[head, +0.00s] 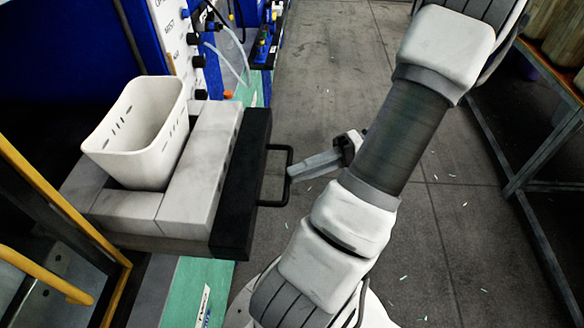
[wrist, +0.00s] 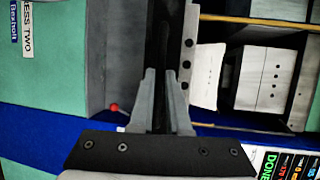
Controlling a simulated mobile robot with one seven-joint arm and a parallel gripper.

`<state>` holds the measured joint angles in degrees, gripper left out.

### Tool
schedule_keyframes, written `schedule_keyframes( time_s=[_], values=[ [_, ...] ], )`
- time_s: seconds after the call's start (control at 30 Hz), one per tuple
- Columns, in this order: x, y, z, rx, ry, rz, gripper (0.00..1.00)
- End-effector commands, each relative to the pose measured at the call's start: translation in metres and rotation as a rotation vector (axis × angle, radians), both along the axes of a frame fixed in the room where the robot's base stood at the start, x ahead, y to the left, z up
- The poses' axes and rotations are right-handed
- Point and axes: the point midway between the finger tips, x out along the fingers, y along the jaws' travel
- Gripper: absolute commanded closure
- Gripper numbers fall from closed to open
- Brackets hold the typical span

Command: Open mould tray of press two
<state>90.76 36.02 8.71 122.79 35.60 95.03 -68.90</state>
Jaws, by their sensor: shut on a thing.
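The mould tray (head: 205,165) of press two stands out from the press at the left of the head view, with grey blocks and a thick black front (head: 240,185). A black loop handle (head: 289,155) sticks out from that front. My gripper (head: 293,172) is at the handle's outer bar, its fingers shut on it. In the wrist view my gripper (wrist: 162,90) has its two fingers on either side of the dark handle bar. A label (wrist: 27,28) reading "ESS TWO" shows at the upper left there.
A yellow frame (head: 60,200) is at the lower left. A "DONE" display (wrist: 270,168) shows at the wrist view's lower right. Grey floor (head: 335,60) is clear beyond the handle; a rack (head: 535,150) stands at right.

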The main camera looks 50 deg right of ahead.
Motion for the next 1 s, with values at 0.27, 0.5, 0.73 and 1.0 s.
schedule_keyframes(
  time_s=[0.27,0.5,0.73,1.0],
  values=[
    [-0.0032,-0.0032,-0.0092,-0.019,0.018,-0.004,1.0],
    [-0.003,-0.0033,-0.0087,-0.018,0.017,-0.005,0.67],
    [-0.0021,-0.0028,-0.0062,-0.016,0.012,-0.004,0.55],
    [-0.0028,-0.0047,-0.0048,-0.016,0.011,-0.004,0.55]
  ],
)
